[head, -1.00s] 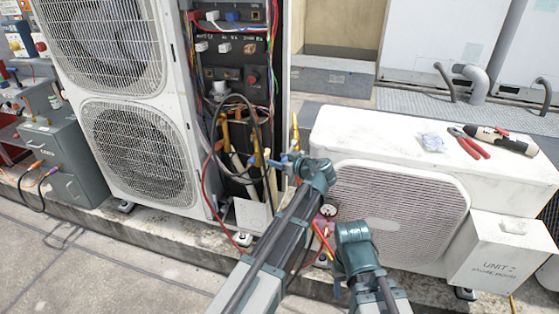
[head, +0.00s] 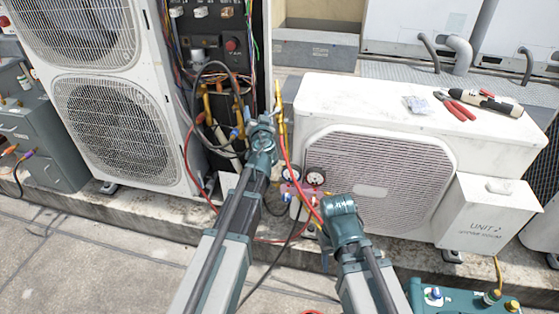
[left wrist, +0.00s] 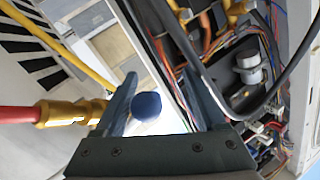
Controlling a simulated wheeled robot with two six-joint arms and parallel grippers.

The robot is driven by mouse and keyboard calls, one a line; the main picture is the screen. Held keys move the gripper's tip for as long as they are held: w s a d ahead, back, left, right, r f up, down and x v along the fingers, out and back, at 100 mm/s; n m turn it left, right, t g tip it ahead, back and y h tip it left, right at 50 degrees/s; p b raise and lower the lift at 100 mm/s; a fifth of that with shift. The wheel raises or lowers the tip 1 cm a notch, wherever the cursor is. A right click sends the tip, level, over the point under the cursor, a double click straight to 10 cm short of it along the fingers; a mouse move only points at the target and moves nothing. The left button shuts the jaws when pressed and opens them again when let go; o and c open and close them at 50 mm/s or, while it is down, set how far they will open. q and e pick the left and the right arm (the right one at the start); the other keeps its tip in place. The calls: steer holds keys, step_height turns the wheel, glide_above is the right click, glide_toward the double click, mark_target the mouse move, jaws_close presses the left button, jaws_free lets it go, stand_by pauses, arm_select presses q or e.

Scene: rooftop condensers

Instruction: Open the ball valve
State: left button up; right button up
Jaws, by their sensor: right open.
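My left gripper (head: 265,118) is in front of the tall condenser's open side, beside the yellow pipe (head: 280,112) with a red hose. In the left wrist view my left gripper (left wrist: 160,100) is open, and a round blue knob (left wrist: 146,106) shows between its fingers, with gaps on both sides. I cannot tell whether this knob is the ball valve's handle. A brass fitting (left wrist: 70,113) on a red hose lies just left of the fingers. My right gripper (head: 338,203) is open and low in front of the small condenser; its fingers are mostly hidden.
The tall condenser (head: 112,125) stands left, its wiring bay open with loose cables. The small white condenser (head: 380,180) stands right, with pliers (head: 456,106) on top. Pressure gauges (head: 316,177) and hoses hang between them. A teal box (head: 460,300) is at bottom right.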

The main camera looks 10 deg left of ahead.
arm_select(q)
steer(key=s+d+r+g+p, duration=0.15)
steer(key=s+r+p, duration=0.25)
steer(key=s+p, duration=0.4)
steer(key=s+r+g+p, duration=0.3)
steer(key=s+p, duration=0.4)
steer(key=s, duration=0.2)
steer(key=s+d+r+m+g+h+p, duration=0.1)
steer(key=s+d+r+g+h+p, duration=0.1)
steer(key=s+d+g+p, duration=0.7)
steer(key=shift+s+d+r+m+g+h+p, duration=0.35)
steer(key=shift+s+d+h+p, duration=0.9)
steer(key=shift+s+p, duration=1.6)
steer(key=shift+d+y, duration=0.35)
